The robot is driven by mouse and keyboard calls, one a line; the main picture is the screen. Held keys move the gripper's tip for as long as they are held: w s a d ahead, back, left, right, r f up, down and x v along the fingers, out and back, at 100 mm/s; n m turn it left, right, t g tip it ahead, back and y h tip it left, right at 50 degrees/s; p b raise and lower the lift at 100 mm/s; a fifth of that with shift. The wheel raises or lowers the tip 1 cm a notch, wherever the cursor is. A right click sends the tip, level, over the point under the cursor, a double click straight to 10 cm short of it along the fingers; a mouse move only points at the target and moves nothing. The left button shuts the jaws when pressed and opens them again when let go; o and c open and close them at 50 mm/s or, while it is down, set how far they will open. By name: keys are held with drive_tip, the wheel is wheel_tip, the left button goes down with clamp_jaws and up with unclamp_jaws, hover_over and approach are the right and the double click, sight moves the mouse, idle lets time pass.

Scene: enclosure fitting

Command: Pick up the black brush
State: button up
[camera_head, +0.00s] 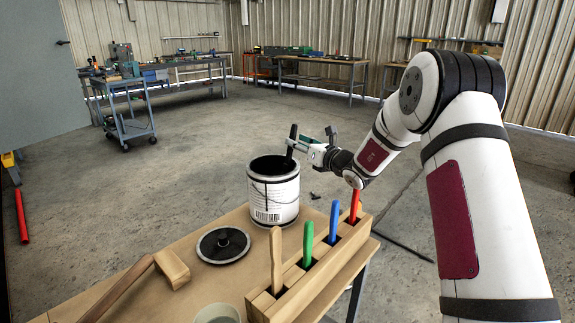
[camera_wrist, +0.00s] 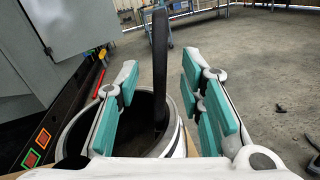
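The black brush (camera_head: 292,138) stands in an open paint can (camera_head: 274,200) on the wooden table (camera_head: 165,255), its handle sticking up above the rim. Its lower end is hidden inside the can. My gripper (camera_head: 311,143) is beside the handle, above the can's right side. In the wrist view, the brush handle (camera_wrist: 160,65) shows in the gap between the two teal-padded fingers of my gripper (camera_wrist: 159,72). The fingers are apart, with space on both sides of the handle in that view. I cannot tell whether the handle is fully between the pads in depth.
A wooden holder (camera_head: 335,275) with several coloured handles stands at the table's right edge. A black lid (camera_head: 222,245), a wooden mallet (camera_head: 150,278) and a pale cup (camera_head: 217,314) are on the table. A cart (camera_head: 130,125) and workbenches stand far behind.

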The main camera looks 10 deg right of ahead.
sight(292, 149)
drive_tip(key=x, duration=0.3)
drive_tip(key=shift+w, duration=0.1)
clamp_jaws()
